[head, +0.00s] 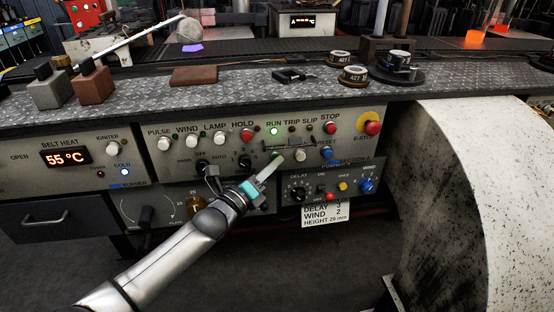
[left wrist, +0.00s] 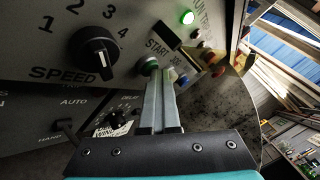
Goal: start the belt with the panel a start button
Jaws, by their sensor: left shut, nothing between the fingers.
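The grey control panel (head: 222,160) runs under the metal counter. Its green start button (head: 277,155) is partly hidden behind my left gripper's fingertips. The left wrist view shows this button (left wrist: 150,65) below the START label, right at the fingertips. My left gripper (head: 271,163) is shut and empty, with its fingers (left wrist: 160,84) pointing at the button. I cannot tell whether they press it or stop just short. The RUN lamp (head: 274,131) glows green; it is also lit in the left wrist view (left wrist: 187,17). My right gripper is not in view.
A pale button (head: 300,156) and a blue reset button (head: 326,153) sit right of the start button. The red stop button (head: 331,128) and the emergency stop (head: 372,127) are farther right. The speed knob (left wrist: 93,48) is left of the fingers. A large speckled drum (head: 490,200) stands at right.

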